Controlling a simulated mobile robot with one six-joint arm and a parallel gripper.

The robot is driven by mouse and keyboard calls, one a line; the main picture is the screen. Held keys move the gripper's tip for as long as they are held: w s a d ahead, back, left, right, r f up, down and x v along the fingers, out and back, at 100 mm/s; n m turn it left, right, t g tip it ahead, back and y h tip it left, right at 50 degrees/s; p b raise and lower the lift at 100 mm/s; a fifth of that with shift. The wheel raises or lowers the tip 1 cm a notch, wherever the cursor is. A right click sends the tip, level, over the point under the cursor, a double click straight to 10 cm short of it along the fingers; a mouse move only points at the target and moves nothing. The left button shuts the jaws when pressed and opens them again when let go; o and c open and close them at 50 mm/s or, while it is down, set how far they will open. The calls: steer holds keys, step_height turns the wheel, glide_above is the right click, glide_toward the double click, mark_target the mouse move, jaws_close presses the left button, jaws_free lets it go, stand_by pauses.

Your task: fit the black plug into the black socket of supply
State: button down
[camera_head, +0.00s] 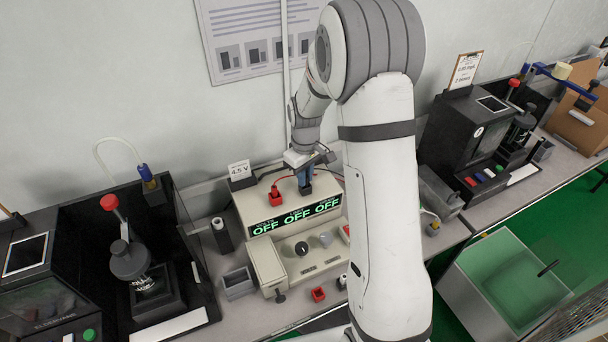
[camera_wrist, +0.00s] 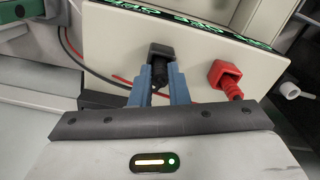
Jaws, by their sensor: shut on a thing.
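The supply (camera_head: 262,211) is a cream box with a green "OFF" display on its front. It also shows in the wrist view (camera_wrist: 115,50). My gripper (camera_head: 304,178) is over the right part of its top. In the wrist view the blue fingers of my gripper (camera_wrist: 162,74) are shut on the black plug (camera_wrist: 161,50). The plug's head is at the supply's top face; the black socket is hidden beneath it, and I cannot tell how deep the plug sits. The red plug (camera_wrist: 224,77) stands beside it on the same face, also in the head view (camera_head: 275,196).
A "4.5 V" sign (camera_head: 240,170) stands behind the supply. Black and red leads run beside the supply in the wrist view. A grey bin (camera_head: 238,284) and a red block (camera_head: 318,294) lie in front. Black testers stand left (camera_head: 145,285) and right (camera_head: 465,140).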

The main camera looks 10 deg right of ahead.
steer(key=shift+f, duration=0.2)
steer(key=c, duration=1.4)
jaws_free()
steer(key=shift+r, duration=0.1)
step_height(320, 180, up, 12)
steer(key=b, duration=0.1)
steer(key=shift+s+a+r+m+t, duration=0.1)
steer(key=shift+s+r+m+t, duration=0.65)
steer(key=shift+s, duration=3.45)
steer(key=shift+s+d+r+m+t, duration=0.2)
steer(key=shift+s+r+m, duration=0.95)
steer(key=shift+s, duration=3.05)
steer(key=shift+s+a+r+m+t, duration=0.2)
steer(key=shift+s+r+m+t, duration=0.75)
steer(key=shift+s, duration=3.25)
steer(key=shift+f+m+g, duration=0.25)
steer(key=shift+f+g, duration=0.05)
